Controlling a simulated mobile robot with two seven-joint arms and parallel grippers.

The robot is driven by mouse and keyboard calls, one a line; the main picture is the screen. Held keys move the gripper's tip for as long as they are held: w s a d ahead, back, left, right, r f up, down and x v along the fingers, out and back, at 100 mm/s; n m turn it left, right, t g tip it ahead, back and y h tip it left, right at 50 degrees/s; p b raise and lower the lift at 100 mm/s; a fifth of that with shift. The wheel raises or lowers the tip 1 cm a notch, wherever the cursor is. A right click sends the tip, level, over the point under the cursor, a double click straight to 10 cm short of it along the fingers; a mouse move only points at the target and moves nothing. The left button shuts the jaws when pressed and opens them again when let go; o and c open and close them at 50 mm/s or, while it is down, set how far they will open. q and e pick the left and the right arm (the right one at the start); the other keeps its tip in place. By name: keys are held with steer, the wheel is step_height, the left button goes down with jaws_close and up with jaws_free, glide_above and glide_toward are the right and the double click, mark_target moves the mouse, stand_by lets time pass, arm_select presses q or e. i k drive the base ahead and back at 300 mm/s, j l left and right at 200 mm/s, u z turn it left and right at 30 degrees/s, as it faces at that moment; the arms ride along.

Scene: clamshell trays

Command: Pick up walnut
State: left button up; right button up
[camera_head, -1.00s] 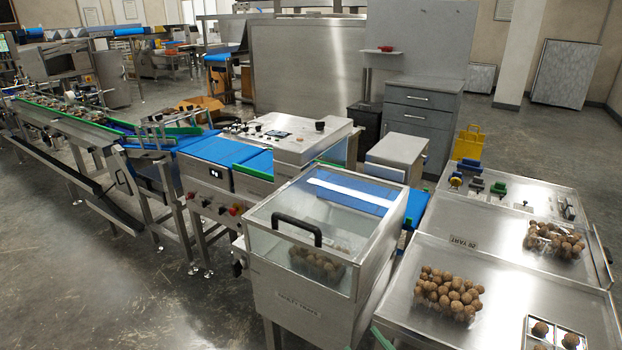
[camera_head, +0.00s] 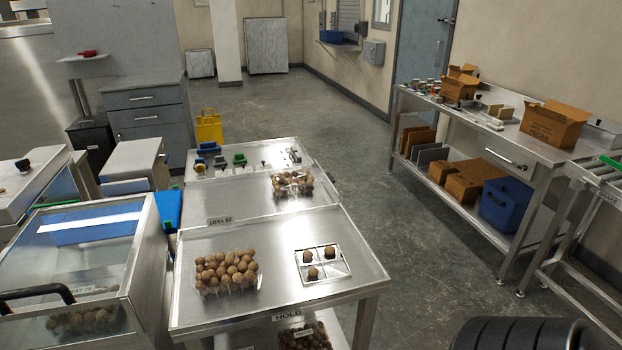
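A heap of brown walnuts (camera_head: 226,271) lies in a clear tray on the left of the near steel table (camera_head: 357,270). A small clear clamshell tray (camera_head: 338,268) with square compartments sits to its right and holds three walnuts (camera_head: 313,273). Another clear tray of walnuts (camera_head: 292,184) stands on the steel surface behind. Neither of my grippers is in view; only a dark ribbed part, likely mine, shows at the lower right.
A glass-topped steel bin (camera_head: 90,232) with walnuts inside stands at the left. More walnuts (camera_head: 302,337) sit on a shelf under the near table. A workbench (camera_head: 480,125) with cardboard boxes stands at the right. The floor (camera_head: 420,230) between is clear.

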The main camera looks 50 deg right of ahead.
mark_target(314, 271)
steer(key=z, duration=1.55)
steer(key=l+u, duration=0.15)
steer(key=u, duration=0.2)
steer(key=i+l+u, duration=0.1)
steer(key=u, duration=0.3)
steer(key=l+u, duration=0.35)
steer(key=l, duration=0.65)
